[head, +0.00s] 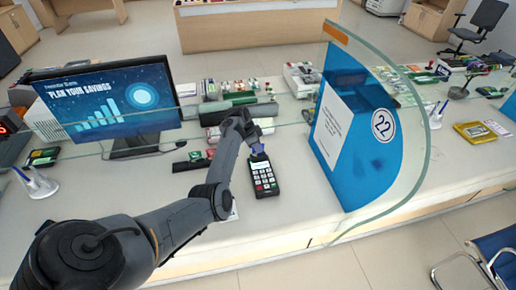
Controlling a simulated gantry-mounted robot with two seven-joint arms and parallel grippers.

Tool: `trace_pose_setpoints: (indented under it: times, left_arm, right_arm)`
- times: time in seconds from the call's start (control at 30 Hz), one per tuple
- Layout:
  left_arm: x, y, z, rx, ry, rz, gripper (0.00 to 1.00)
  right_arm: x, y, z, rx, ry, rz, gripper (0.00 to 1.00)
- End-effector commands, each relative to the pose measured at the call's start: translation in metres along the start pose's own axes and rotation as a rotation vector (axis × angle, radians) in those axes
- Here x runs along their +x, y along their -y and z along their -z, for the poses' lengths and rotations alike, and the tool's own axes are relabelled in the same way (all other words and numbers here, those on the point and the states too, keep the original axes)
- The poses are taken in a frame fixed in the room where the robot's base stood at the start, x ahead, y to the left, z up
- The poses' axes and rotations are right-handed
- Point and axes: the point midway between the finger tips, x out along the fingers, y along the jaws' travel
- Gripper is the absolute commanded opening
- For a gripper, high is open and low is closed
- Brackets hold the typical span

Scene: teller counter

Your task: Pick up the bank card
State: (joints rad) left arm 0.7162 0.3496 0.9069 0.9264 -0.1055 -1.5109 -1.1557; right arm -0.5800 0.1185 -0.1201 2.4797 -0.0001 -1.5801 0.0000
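My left gripper (256,146) reaches over the counter from the left and points down at the top end of a black card terminal (264,180). A small blue piece (258,154) shows at the fingertips, against the terminal's top end. It may be the bank card, but it is too small to be sure, and I cannot tell whether the fingers are closed on it. My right gripper is not in view.
A monitor (110,103) stands to the left and a blue divider (350,135) numbered 22 to the right. A curved glass screen (424,150) edges the counter (310,203). Small green items (195,156) lie left of the gripper. The counter in front of the divider is clear.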

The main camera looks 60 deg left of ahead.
Motion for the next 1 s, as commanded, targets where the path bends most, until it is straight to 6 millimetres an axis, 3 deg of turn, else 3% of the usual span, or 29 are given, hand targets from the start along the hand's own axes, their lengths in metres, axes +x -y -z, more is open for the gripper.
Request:
trace_pose_setpoints:
  times: [0.3,0.7,1.0]
  left_arm:
    - [-0.037,0.0,0.017,0.002,-0.003,0.003,0.0]
    - [-0.058,-0.064,0.077,0.004,-0.002,0.0,0.0]
    - [-0.068,-0.089,0.101,0.001,-0.001,0.0,0.0]
  right_arm:
    - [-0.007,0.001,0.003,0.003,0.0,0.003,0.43]
    - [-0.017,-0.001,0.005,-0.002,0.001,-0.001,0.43]
    - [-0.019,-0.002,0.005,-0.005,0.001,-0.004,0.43]
